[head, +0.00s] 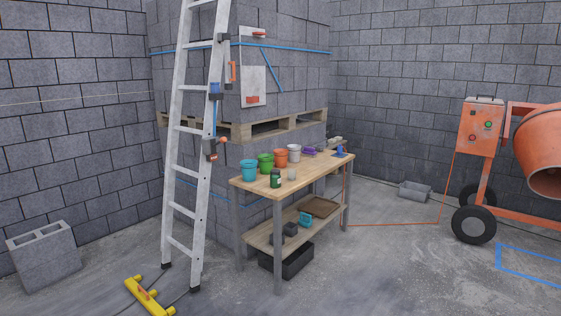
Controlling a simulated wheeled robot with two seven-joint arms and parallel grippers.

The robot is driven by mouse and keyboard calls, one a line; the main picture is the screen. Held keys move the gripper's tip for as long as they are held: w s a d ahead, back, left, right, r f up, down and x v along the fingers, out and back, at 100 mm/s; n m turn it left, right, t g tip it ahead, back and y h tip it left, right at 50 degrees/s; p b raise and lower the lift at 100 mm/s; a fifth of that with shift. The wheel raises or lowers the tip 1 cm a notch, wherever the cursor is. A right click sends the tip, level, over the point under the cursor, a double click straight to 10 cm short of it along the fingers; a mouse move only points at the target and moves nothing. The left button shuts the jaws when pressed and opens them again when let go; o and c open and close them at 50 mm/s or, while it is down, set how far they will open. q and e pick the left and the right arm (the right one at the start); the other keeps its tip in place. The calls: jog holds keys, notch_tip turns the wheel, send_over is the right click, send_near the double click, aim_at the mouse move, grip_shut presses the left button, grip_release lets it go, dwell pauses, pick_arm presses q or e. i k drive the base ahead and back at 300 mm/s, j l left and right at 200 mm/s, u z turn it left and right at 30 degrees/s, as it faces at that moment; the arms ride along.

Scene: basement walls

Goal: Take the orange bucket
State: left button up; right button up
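The orange bucket (280,158) stands upright on the wooden workbench (254,184), in the row of buckets along its back edge. A green bucket (265,163) is just left of it and a white bucket (294,153) just right of it. A teal bucket (249,170) stands at the left end of the row. Neither of my grippers is in the head view.
A leaning ladder (187,150) stands left of the bench, with a yellow tool (148,297) on the floor. A concrete mixer (481,200) and loose block (415,191) are at right. The floor before the bench is clear; a dark-green can (275,179) is on the bench.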

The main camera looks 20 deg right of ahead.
aim_at(280, 154)
jog(key=i+l+u, duration=0.25)
jog(key=i+l, duration=0.6)
jog(key=i, duration=0.1)
